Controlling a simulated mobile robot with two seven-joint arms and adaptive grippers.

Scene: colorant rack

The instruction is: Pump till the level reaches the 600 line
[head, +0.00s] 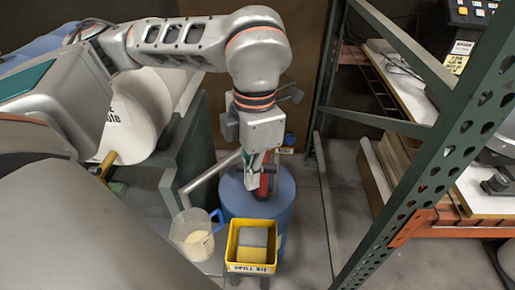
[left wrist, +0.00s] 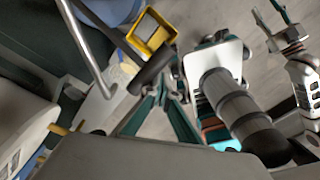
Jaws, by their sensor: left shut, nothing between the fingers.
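A clear jug (head: 196,240) with a blue handle stands left of the yellow bin, with pale yellow liquid in its lower part. Its scale lines are too small to read. A blue drum (head: 275,205) stands behind the bin, with a red pump part (head: 264,186) on top and a grey pipe (head: 208,172) slanting down towards the jug. My left gripper (head: 254,180) points down at the pump, shut and empty. In the left wrist view its fingers (left wrist: 163,88) meet beside a dark cylinder (left wrist: 152,72); contact is unclear. My right gripper (left wrist: 272,20) appears spread open, away from the drum.
A yellow spill kit bin (head: 233,249) stands in front of the drum. A green metal rack (head: 435,150) with an orange beam rises on the right. A large white container (head: 138,115) lies on the left. Floor is bare between drum and rack.

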